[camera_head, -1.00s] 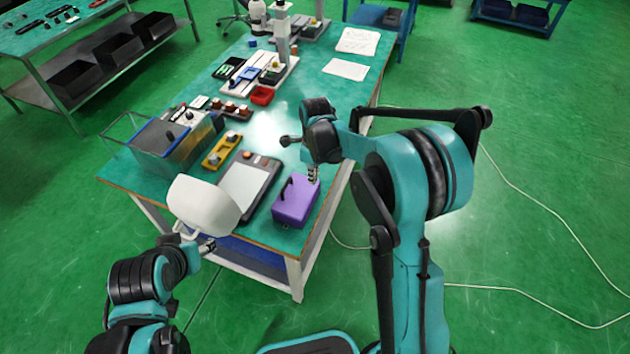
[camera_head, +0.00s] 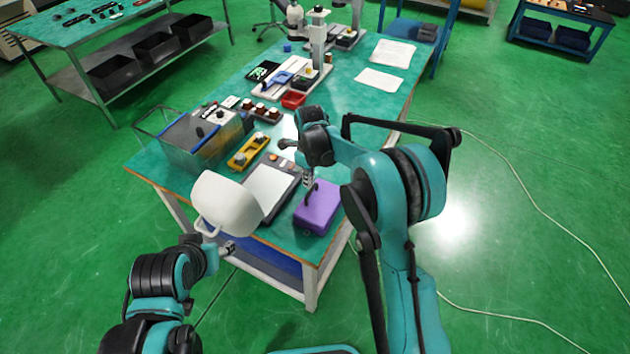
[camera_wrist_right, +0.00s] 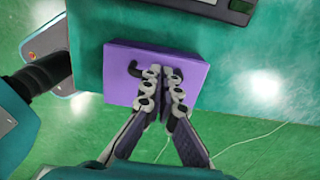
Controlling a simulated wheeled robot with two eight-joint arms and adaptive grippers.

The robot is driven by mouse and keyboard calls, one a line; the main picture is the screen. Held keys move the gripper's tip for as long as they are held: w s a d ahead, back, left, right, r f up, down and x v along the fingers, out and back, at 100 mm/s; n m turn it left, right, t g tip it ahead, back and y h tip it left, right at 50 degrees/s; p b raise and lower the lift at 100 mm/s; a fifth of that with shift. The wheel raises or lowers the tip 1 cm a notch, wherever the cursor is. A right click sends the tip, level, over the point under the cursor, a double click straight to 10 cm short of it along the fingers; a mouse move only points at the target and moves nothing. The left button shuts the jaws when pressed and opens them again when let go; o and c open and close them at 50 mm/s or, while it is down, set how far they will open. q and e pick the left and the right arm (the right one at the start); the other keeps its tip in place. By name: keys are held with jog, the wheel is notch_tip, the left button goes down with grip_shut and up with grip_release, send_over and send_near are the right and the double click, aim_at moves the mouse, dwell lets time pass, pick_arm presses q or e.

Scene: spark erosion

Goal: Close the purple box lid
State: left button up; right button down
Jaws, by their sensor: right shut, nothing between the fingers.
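The purple box (camera_head: 318,210) sits at the near right corner of the teal table. Its top looks flat and closed in the head view, with a black handle on the left part. The box also shows from above in the right wrist view (camera_wrist_right: 120,88). My right gripper (camera_head: 308,180) is shut and empty, pointing down over the far side of the box in the head view. In the wrist view its fingertips (camera_wrist_right: 165,72) overlap the box top just right of the handle; contact is unclear. My left gripper (camera_head: 230,247) is low, off the table's near edge; its fingers are too small to judge.
A grey-white panel device (camera_head: 268,188) lies left of the box. A white rounded object with a loop (camera_head: 230,205) appears near my left arm. A yellow part (camera_head: 248,152) and a clear-walled tank (camera_head: 165,150) stand further left. Papers (camera_head: 388,52) lie at the back.

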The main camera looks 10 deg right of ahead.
jog(key=shift+w+a+f, duration=0.3)
jog(key=shift+a+f, duration=0.15)
jog(key=shift+f, duration=0.25)
